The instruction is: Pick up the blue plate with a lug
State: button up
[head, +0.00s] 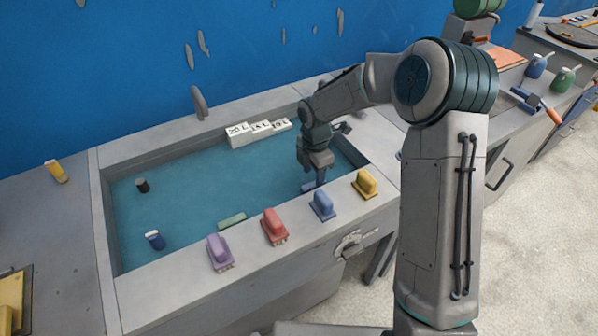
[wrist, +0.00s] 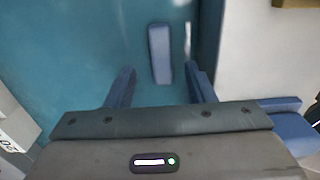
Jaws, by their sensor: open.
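A blue plate (head: 307,187) lies on the teal floor inside the mould, near its right front corner; my gripper partly hides it. In the wrist view a narrow blue bar-shaped piece (wrist: 159,50) shows its near end between my fingertips; I cannot make out a lug on it. My gripper (head: 319,179) points down over the floor close to the plate. In the wrist view my gripper (wrist: 159,78) has its two blue fingers apart, with nothing held. A blue block with a raised grip (head: 322,205) sits on the front rim, close by.
Purple (head: 219,252), red (head: 274,227) and yellow (head: 365,184) blocks also line the front rim (head: 180,285). A green piece (head: 232,220), a dark cylinder (head: 142,185) and a blue-white item (head: 155,240) are inside the mould. White labelled blocks (head: 240,137) stand at the back. The middle floor is clear.

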aim_at(313, 183)
notch_tip(313, 183, down, 5)
jog(key=shift+d+f, duration=0.1)
jog(key=shift+d, duration=0.05)
grip_shut()
